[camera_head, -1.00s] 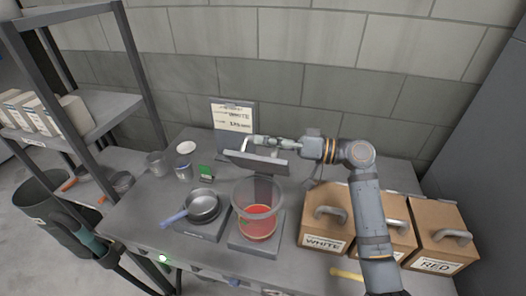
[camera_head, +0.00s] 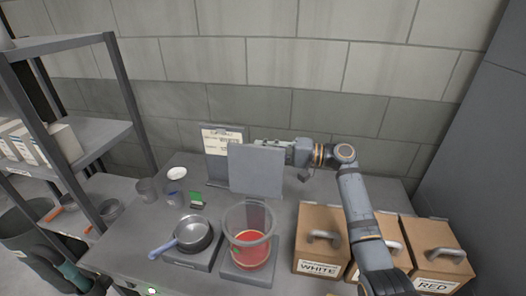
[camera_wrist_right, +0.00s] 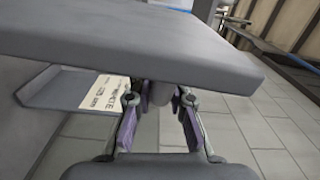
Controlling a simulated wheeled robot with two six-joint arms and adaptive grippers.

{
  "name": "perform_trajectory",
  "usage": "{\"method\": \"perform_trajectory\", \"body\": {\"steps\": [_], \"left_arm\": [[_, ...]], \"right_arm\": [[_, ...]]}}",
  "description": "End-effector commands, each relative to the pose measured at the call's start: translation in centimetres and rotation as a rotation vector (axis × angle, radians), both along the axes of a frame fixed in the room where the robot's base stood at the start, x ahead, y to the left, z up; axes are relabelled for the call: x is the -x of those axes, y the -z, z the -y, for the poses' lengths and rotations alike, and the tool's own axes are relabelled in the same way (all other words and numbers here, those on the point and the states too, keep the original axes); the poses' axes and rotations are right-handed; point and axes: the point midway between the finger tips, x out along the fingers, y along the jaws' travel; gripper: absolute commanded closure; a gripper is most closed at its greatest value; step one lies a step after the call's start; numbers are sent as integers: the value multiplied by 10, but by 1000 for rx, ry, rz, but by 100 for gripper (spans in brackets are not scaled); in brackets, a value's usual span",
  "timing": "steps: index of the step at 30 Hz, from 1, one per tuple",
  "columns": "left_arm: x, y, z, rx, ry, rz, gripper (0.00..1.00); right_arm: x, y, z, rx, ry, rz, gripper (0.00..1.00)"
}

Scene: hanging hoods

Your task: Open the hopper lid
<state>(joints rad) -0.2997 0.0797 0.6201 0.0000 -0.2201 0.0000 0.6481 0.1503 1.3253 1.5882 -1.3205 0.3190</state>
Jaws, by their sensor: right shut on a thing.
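The hopper lid (camera_head: 256,170) is a flat grey plate standing almost upright behind the hopper. The hopper (camera_head: 248,222) is a clear round container with red material inside; its top shows uncovered in the head view. My right gripper (camera_head: 265,144) is behind the lid's upper edge, partly hidden by it. In the right wrist view the lid (camera_wrist_right: 150,45) spans the top, and my right gripper's fingers (camera_wrist_right: 160,98) are on a grey handle at its underside in the picture. My left arm is at the lower left of the head view, its jaws unclear.
A pan (camera_head: 193,234) on a grey plate stands left of the hopper. Several brown boxes with handles, one marked WHITE (camera_head: 320,240), stand to the right. A clipboard (camera_head: 216,140) stands behind the lid. A shelf rack (camera_head: 90,135) is at the left.

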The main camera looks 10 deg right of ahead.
Motion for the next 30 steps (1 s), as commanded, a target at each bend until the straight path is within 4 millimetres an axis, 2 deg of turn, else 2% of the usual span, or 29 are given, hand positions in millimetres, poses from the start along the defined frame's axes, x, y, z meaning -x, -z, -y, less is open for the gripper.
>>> {"method": "perform_trajectory", "body": {"steps": [17,18,22,30], "left_arm": [[0,1,0,0,0,0,60],[0,1,0,0,0,0,60],[0,1,0,0,0,0,60],[1,1,-1,-1,0,-1,60]], "right_arm": [[-3,3,1,-8,1,-26,100],[-3,3,1,-8,1,-26,78],[-3,3,1,-7,1,-26,61],[-3,2,1,-7,0,-25,61]]}}
